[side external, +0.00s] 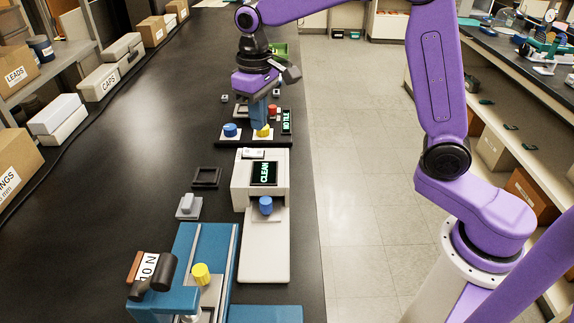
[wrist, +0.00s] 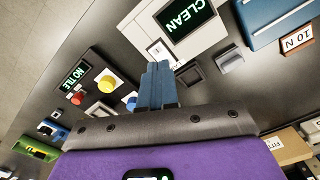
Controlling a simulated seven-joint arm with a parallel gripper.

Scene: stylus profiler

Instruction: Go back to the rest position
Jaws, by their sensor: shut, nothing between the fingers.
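My gripper (side external: 259,122) is shut, with its blue fingers pressed together and pointing down; they also show in the wrist view (wrist: 158,66). It is empty. In the side view the fingertips overlap the area by the yellow knob (side external: 264,131) of the dark panel (side external: 225,142); I cannot tell if they touch. In the wrist view the yellow knob (wrist: 106,83) is left of the fingers. The panel also has a blue knob (side external: 230,130), a red knob (side external: 273,110) and a screen (side external: 286,122) reading "NO TILE".
A white machine (side external: 264,245) with a "CLEAN" screen (side external: 264,173) stands nearer the camera. Closer still is a blue device (side external: 187,245) with a yellow knob and a "10 N" block. A dark tray (side external: 206,178) lies left. Much of the bench's left is clear.

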